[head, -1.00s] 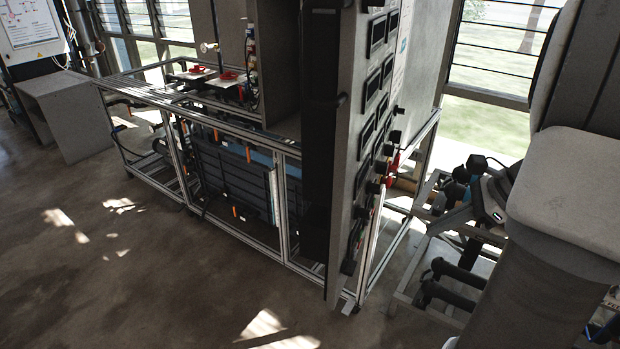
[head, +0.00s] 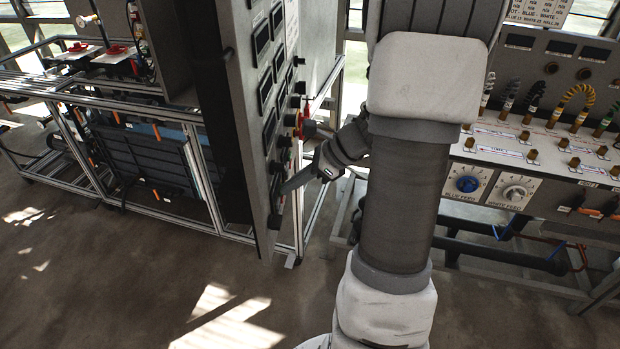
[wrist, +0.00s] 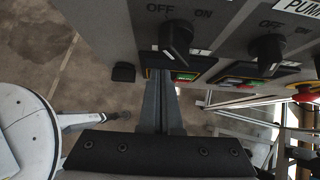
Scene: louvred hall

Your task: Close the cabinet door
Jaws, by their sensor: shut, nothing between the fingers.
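The cabinet door (head: 249,110) is a tall grey panel standing open in the head view, with displays and black knobs on its right-hand face. The cabinet (head: 322,45) is behind it; its dark open interior shows left of the door. My gripper (head: 283,190) is shut and empty, at the right of the door's lower part, pointing at its knobbed face. In the wrist view, my gripper's fingers (wrist: 163,82) lie together near the door's lower edge (wrist: 105,30), close to a black OFF/ON knob (wrist: 176,40). I cannot tell whether they touch the door.
A metal frame (head: 190,150) carries the cabinet, with pipes and dark panels inside. A red knob (head: 304,122) sticks out near my wrist. A control bench (head: 545,150) with cables and dials stands at the right. The floor (head: 130,290) at the front left is clear.

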